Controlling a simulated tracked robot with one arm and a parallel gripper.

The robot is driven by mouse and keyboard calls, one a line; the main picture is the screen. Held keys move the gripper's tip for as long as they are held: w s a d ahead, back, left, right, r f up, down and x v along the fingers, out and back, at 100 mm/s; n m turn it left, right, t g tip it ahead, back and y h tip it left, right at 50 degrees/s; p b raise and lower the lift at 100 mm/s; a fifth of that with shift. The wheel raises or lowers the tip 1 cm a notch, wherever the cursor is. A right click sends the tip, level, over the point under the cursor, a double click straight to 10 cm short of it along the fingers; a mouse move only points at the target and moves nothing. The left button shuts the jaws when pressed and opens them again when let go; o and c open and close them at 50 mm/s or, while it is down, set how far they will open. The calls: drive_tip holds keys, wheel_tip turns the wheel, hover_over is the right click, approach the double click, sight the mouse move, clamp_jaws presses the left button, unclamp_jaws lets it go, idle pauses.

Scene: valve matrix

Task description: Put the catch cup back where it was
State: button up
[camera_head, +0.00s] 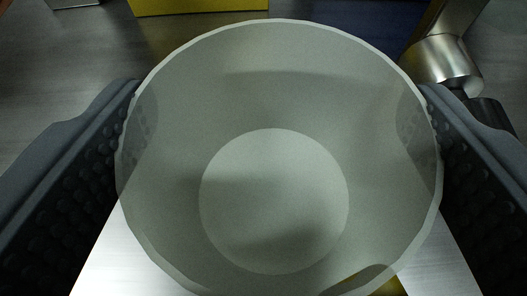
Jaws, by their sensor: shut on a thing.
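The catch cup (275,200) is a translucent, greyish cup with a wide round rim, and it fills the middle of the view. I look down into it and see its round, paler bottom. It looks empty. My gripper (278,130) is shut on the cup, with one dark, studded finger pad against its left side and one against its right side. The cup hides much of what lies under it, so I cannot tell whether it touches the surface below.
A bright, pale plate (105,262) shows below the cup. A yellow block (200,6) stands at the top, left of centre. A shiny metal pipe fitting (445,55) is close to the cup's upper right, before a dark blue surface. Grey metal surface (60,75) is bare at upper left.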

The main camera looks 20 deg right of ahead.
wheel_tip(320, 180, down, 2)
drive_tip(key=shift+f+b, duration=0.1)
drive_tip(key=shift+b, duration=0.4)
drive_tip(key=shift+a+r, duration=0.1)
drive_tip(key=shift+r, duration=0.2)
drive_tip(key=shift+f, duration=0.25)
drive_tip(key=o, duration=1)
